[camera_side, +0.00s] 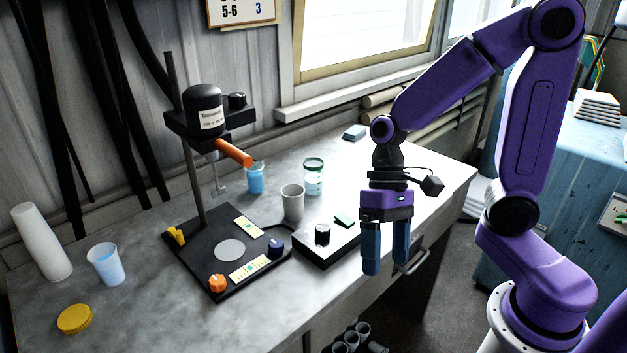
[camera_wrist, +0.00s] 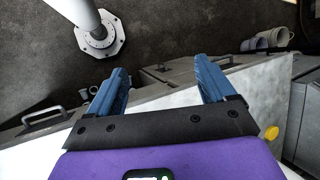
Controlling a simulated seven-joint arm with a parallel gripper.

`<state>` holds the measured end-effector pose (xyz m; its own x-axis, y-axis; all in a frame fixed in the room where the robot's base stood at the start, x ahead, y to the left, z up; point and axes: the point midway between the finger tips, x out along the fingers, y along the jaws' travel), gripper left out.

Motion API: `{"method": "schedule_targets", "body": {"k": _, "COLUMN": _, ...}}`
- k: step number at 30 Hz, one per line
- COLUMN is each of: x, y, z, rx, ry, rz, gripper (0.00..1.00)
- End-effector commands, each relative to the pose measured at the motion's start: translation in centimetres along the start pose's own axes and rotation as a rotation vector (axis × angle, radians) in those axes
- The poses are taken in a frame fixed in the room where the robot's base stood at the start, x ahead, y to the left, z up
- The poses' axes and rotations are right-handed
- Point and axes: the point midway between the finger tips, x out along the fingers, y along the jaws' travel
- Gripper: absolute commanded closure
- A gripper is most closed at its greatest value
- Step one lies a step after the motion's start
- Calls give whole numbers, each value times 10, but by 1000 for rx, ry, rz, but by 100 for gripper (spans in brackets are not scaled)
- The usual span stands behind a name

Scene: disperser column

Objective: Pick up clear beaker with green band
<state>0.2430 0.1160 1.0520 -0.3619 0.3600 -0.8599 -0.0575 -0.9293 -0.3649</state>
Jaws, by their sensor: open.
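The clear beaker with a green band (camera_side: 313,178) stands upright on the grey bench in the side view, behind and right of a grey cup. The green shows around its rim. My gripper (camera_side: 385,268) is purple with blue fingers, points down at the bench's front edge, and is to the right of and nearer than the beaker, apart from it. Its fingers are open and empty. In the wrist view the open fingers (camera_wrist: 160,86) show over the bench edge and floor; the beaker is not seen there.
The disperser stand (camera_side: 212,250) with its orange part (camera_side: 234,152) is at left. A blue-liquid beaker (camera_side: 255,178), grey cup (camera_side: 292,203) and black-topped box (camera_side: 325,245) stand between. Another cup (camera_side: 106,264), stacked white cups (camera_side: 41,242) and yellow lid (camera_side: 75,319) are far left.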

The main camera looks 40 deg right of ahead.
Motion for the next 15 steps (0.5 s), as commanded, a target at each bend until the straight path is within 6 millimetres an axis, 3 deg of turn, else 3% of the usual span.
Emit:
{"method": "schedule_targets", "body": {"k": 6, "x": -7, "y": -18, "z": -40, "rx": 291, "ry": -10, "rz": -187, "gripper": 17}}
{"method": "schedule_targets", "body": {"k": 15, "x": -25, "y": -28, "z": -101, "rx": 670, "ry": 2, "rz": -468, "gripper": 17}}
